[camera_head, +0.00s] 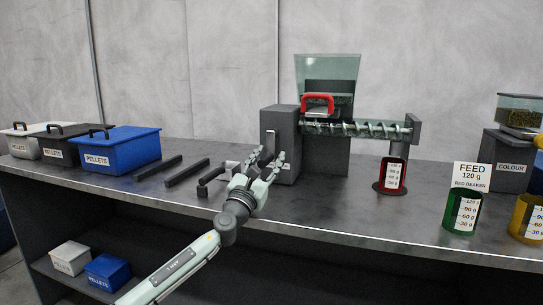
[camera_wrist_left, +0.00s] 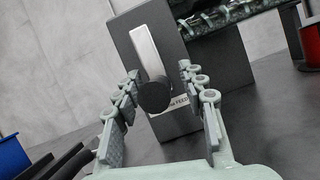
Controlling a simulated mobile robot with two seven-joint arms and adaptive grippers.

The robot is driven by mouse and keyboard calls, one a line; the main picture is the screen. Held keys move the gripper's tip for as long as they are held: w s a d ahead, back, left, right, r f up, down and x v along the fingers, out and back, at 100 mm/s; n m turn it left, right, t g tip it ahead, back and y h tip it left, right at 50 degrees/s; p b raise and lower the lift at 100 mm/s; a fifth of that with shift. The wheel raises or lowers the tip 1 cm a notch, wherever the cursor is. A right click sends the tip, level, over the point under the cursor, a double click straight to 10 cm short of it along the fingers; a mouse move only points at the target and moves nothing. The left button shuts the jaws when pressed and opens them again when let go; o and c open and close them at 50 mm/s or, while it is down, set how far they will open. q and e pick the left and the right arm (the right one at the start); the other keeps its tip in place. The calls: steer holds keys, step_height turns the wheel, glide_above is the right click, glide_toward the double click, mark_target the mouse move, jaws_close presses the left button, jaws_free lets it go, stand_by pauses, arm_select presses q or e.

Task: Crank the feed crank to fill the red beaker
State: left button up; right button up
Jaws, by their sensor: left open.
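The feed crank shows in the left wrist view as a pale metal arm (camera_wrist_left: 147,45) with a round black handle (camera_wrist_left: 154,95), on a dark grey box (camera_wrist_left: 187,118). In the head view that box (camera_head: 285,151) stands at the left end of the clear feed tube with its screw (camera_head: 352,129). My left gripper (camera_head: 268,160) is open. In the wrist view its fingers (camera_wrist_left: 159,72) lie on either side of the black handle, with gaps showing. The red beaker (camera_head: 382,176) stands upright below the tube's right end; its contents cannot be made out.
A green beaker (camera_head: 456,224) and a yellow beaker (camera_head: 522,217) stand at the right. A blue pellet bin (camera_head: 122,149) and dark bars (camera_head: 187,172) lie left of my gripper. A clear hopper (camera_head: 327,72) rises behind.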

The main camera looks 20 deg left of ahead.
arm_select(q)
steer(key=shift+x, duration=1.2)
steer(key=shift+r, duration=0.1)
steer(key=shift+s, duration=0.1)
jaws_close()
